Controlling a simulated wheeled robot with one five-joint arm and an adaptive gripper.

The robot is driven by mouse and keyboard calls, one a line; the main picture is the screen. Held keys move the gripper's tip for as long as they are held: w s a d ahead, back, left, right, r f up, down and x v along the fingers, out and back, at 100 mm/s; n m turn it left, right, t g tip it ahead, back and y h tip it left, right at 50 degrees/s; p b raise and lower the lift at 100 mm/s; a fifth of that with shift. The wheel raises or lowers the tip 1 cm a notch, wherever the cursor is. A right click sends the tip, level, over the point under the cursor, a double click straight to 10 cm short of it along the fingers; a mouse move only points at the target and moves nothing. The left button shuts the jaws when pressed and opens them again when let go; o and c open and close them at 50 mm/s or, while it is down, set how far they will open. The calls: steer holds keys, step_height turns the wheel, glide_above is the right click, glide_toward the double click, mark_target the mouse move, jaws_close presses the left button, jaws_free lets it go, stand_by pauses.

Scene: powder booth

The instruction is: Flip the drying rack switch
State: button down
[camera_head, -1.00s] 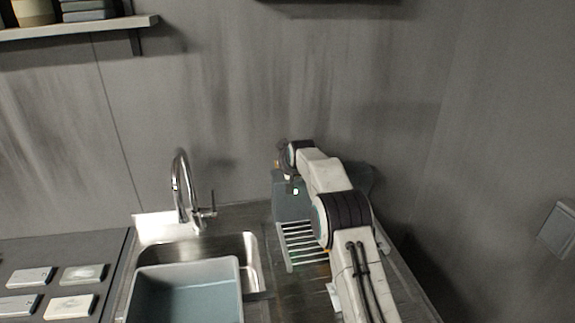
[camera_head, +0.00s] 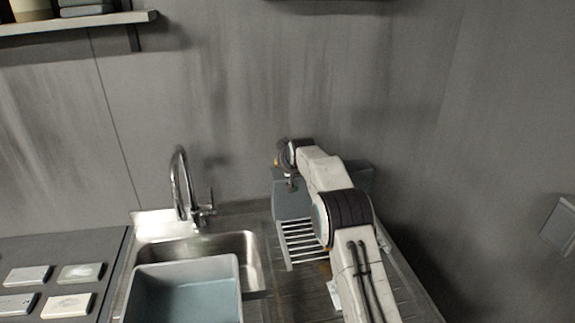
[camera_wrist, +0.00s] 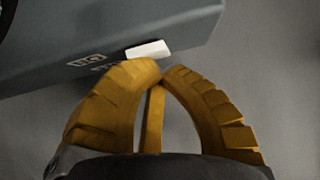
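The drying rack (camera_head: 303,246) stands right of the sink, with pale bars in front and a grey box (camera_head: 290,205) behind them. My arm hides part of it. In the wrist view the box (camera_wrist: 190,22) fills the upper left, with a small white switch (camera_wrist: 148,50) at its lower edge and pale printed marks beside it. My gripper's yellow fingers (camera_wrist: 162,66) are shut with nothing between them, tips just below the switch. I cannot tell whether they touch it. In the head view my gripper (camera_head: 279,162) is over the box, mostly hidden by the wrist.
A steel sink (camera_head: 247,245) with a tall tap (camera_head: 178,185) is to the left. A grey-blue tub (camera_head: 137,292) sits in it. Several small pale blocks (camera_head: 80,272) lie on the left counter. A wall shelf (camera_head: 90,23) is at upper left.

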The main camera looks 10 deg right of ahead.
steer(key=shift+s+a+f+b, duration=0.1)
steer(key=shift+s+f+b, duration=0.15)
steer(key=shift+s+b, duration=0.1)
steer(key=shift+s+r+b, duration=0.1)
steer(key=shift+s+b, duration=0.15)
steer(key=shift+b, duration=0.3)
steer(key=shift+s, duration=0.1)
steer(key=shift+s+r, duration=0.1)
steer(key=shift+r, duration=0.2)
steer(key=shift+s+r, duration=0.35)
steer(key=v, duration=1)
steer(key=shift+s+r, duration=0.15)
steer(key=shift+s, duration=0.2)
steer(key=c, duration=1.9)
jaws_free()
